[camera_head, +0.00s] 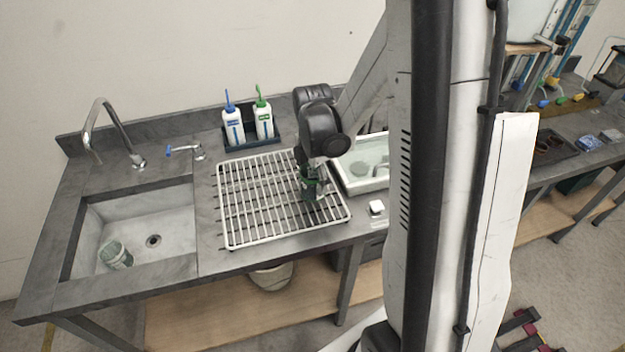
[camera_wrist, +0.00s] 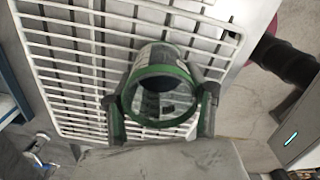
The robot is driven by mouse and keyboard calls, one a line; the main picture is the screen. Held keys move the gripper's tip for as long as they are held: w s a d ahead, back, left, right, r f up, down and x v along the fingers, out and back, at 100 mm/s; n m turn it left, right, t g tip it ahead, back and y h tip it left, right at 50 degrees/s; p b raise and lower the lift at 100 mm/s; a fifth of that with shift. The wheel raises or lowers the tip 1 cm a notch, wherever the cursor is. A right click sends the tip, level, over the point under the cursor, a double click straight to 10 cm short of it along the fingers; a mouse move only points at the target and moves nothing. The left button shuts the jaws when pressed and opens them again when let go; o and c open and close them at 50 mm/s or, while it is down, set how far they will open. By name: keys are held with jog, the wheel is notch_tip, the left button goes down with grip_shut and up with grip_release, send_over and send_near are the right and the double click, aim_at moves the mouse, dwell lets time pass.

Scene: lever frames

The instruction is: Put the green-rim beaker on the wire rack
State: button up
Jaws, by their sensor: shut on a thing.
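The green-rim beaker (camera_wrist: 162,57) is clear with a green band around its mouth, which faces the wrist camera. My gripper (camera_wrist: 160,112) is shut on it, with one finger on each side. In the head view my gripper (camera_head: 312,176) points down over the right part of the white wire rack (camera_head: 290,233), with the beaker (camera_head: 312,193) below it, partly hidden by the fingers. The rack bars (camera_wrist: 75,45) show behind the beaker in the wrist view. I cannot tell whether the beaker's base touches the bars. The rest of the rack is empty.
A sink (camera_head: 180,215) with another beaker (camera_head: 115,255) lying tilted in it is at the left, beside a tap (camera_head: 110,130). Two wash bottles (camera_head: 263,120) stand in a dark caddy behind the rack. A white tray (camera_head: 363,167) is close at the right.

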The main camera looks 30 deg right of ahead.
jog(key=shift+f, duration=0.3)
jog(key=o, duration=1.3)
notch_tip(320, 180, up, 12)
jog(key=s+a+r+m+t, duration=0.2)
jog(key=s+a+r+m, duration=0.1)
jog(key=m, duration=0.3)
jog(key=s+a+r+m+t, duration=0.2)
jog(key=s+a+r+m, duration=0.1)
jog(key=s+a+m, duration=0.2)
jog(key=s+a+r+m+t, duration=0.3)
jog(key=s+a+m, duration=0.2)
jog(key=m, duration=0.3)
jog(key=shift+s+a, duration=0.1)
jog(key=shift+a, duration=0.5)
